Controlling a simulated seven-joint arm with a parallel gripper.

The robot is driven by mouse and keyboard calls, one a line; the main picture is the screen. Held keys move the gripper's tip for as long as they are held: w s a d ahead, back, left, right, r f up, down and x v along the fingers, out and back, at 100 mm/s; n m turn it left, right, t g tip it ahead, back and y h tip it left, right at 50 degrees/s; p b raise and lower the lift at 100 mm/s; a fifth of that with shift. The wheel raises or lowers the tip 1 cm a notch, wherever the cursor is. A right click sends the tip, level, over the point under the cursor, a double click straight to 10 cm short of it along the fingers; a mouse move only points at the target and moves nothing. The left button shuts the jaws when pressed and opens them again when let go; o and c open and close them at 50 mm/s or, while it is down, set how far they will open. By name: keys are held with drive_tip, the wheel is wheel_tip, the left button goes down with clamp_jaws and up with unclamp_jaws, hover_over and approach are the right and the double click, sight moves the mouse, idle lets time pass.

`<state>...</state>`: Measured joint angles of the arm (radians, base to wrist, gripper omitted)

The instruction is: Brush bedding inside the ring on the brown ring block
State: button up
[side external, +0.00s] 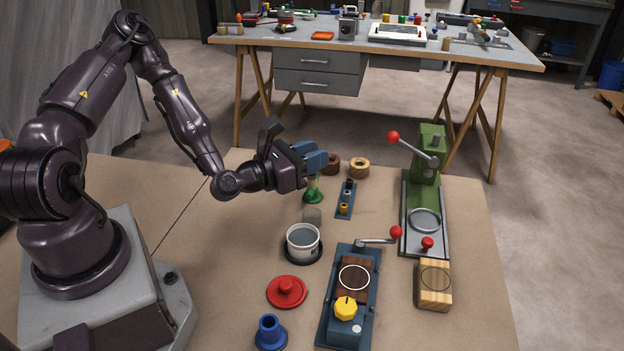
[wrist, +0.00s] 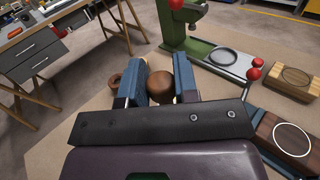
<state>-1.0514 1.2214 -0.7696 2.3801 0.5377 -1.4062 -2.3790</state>
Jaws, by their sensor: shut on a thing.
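The brown ring block (side external: 345,292) sits clamped in a blue fixture (side external: 325,315), with a white ring outline on its top. It also shows at the right edge of the wrist view (wrist: 267,127). My gripper (side external: 318,163) is at the far side of the mat, well away from that block. In the wrist view its fingers are shut on a round brown knob (wrist: 161,91), which looks like the top of the brush. Below the fingers in the side view, a pale stem meets a green base (side external: 313,196). The bristles cannot be made out. A white pot (side external: 303,245) holds grey material, perhaps the bedding.
A red lid (side external: 288,291) and a blue cup (side external: 270,334) lie in front. A green press (side external: 424,190) and a light wood block (side external: 435,296) stand right. The fixture's crank has a red knob (side external: 396,232).

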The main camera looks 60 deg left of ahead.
drive_tip(key=s+d+n+t, duration=0.1)
drive_tip(key=s+d+n, duration=0.25)
drive_tip(key=s, duration=0.25)
drive_tip(key=shift+n, duration=0.25)
drive_tip(key=shift+s+f, duration=0.1)
drive_tip(key=shift+f, duration=2.8)
drive_tip(key=shift+f, duration=0.6)
wheel_tip(320, 180, up, 7)
idle(0.6)
